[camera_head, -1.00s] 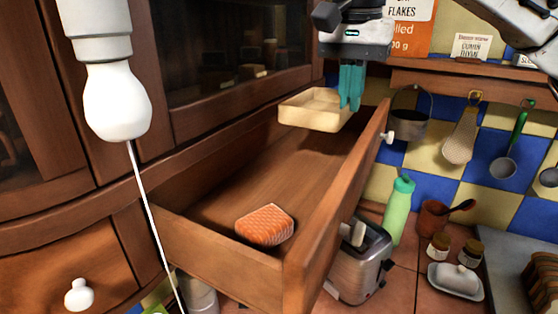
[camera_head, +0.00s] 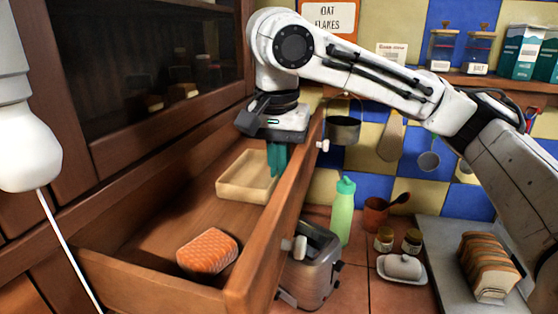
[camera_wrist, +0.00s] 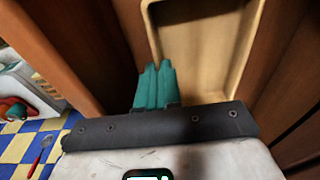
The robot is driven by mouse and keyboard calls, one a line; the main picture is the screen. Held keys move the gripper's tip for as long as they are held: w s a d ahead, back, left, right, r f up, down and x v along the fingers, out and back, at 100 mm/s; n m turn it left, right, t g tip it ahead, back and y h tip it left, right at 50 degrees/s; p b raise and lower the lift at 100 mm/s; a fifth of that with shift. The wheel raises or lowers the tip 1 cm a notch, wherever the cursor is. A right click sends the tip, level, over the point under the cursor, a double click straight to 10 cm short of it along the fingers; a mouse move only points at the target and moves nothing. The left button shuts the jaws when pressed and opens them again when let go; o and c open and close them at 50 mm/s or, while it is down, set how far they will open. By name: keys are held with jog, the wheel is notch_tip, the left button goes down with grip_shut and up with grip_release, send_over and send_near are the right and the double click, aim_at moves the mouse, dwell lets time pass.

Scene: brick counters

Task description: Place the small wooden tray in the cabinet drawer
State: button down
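The small wooden tray (camera_head: 243,178) is pale, square and empty. It is inside the open brown cabinet drawer (camera_head: 182,215), toward the far end; whether it touches the drawer floor I cannot tell. My gripper (camera_head: 277,166) points down at the tray's right side, close to the drawer's front panel (camera_head: 268,238). Its teal fingers are close together on the tray's side wall. In the wrist view the tray (camera_wrist: 205,50) lies beyond my gripper (camera_wrist: 156,75), with its left wall at the fingertips.
An orange-pink patterned block (camera_head: 207,250) lies at the drawer's near end. A toaster (camera_head: 312,270), green bottle (camera_head: 342,212) and butter dish (camera_head: 402,268) stand on the counter right of the drawer. A pot (camera_head: 342,130) hangs behind. A white lamp-like thing (camera_head: 28,150) hangs at left.

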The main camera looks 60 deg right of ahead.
jog(key=shift+f, duration=0.1)
jog(key=c, duration=1.3)
grip_release()
jog(key=r, duration=0.4)
jog(key=a+r, duration=0.1)
jog(key=r, duration=0.3)
jog(key=r+b, duration=0.1)
jog(key=r, duration=0.3)
jog(key=shift+s+a+r, duration=0.1)
jog(key=shift+s+a, duration=0.1)
jog(key=shift+s, duration=0.05)
